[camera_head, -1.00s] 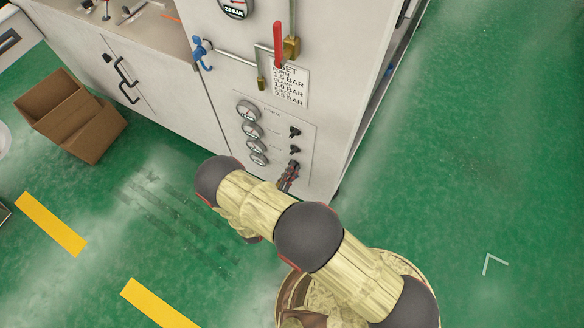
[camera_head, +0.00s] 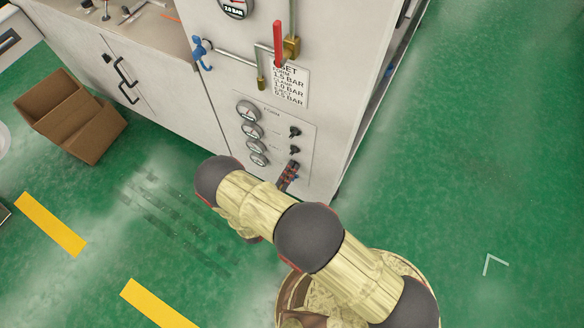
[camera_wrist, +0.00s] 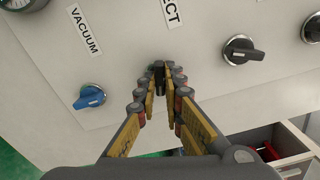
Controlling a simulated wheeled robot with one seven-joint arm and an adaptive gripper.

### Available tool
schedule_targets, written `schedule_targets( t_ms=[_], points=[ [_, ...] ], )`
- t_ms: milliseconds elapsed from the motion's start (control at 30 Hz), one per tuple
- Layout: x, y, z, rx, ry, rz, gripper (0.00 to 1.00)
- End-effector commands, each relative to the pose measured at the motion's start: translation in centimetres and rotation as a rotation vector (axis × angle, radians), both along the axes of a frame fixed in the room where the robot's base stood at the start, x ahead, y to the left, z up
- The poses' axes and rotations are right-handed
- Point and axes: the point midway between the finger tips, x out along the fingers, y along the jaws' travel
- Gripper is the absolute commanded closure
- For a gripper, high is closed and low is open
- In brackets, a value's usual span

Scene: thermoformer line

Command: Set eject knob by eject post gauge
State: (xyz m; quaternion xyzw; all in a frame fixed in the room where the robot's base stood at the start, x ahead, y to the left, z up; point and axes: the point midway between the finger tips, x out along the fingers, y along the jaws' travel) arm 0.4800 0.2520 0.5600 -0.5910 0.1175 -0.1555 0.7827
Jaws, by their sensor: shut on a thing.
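The eject knob (camera_wrist: 158,72) is black and sits under a label whose visible end reads "ECT" in the wrist view. My gripper (camera_wrist: 166,76) is shut on it, with a finger on each side. In the head view my gripper (camera_head: 288,177) is at the lower part of the panel and hides this knob. A column of several small round gauges (camera_head: 252,130) is left of the knobs. Their needles are too small to read, and I cannot tell which is the eject gauge. A white sign (camera_head: 289,86) above lists bar settings; its last line seems to read 0.5 BAR.
A blue vacuum knob (camera_wrist: 90,97) is left of my gripper and another black knob (camera_wrist: 243,50) right of it. Above the panel are a red lever (camera_head: 278,45) and a blue valve (camera_head: 202,53). A cardboard box (camera_head: 75,115) stands on the floor at left. The right floor is clear.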

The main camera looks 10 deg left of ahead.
Motion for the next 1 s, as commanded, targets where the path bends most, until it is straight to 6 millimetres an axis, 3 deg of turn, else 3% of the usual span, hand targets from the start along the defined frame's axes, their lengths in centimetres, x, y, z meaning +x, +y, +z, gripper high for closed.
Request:
schedule_targets(
  t_ms=[267, 600, 1000],
  points=[
    [-0.03, -0.01, -0.04, -0.038, 0.017, 0.0, 1.0],
    [-0.02, -0.01, -0.02, -0.362, 0.151, 0.0, 1.0],
    [-0.02, 0.0, -0.01, -0.406, 0.169, 0.0, 1.0]
  ],
)
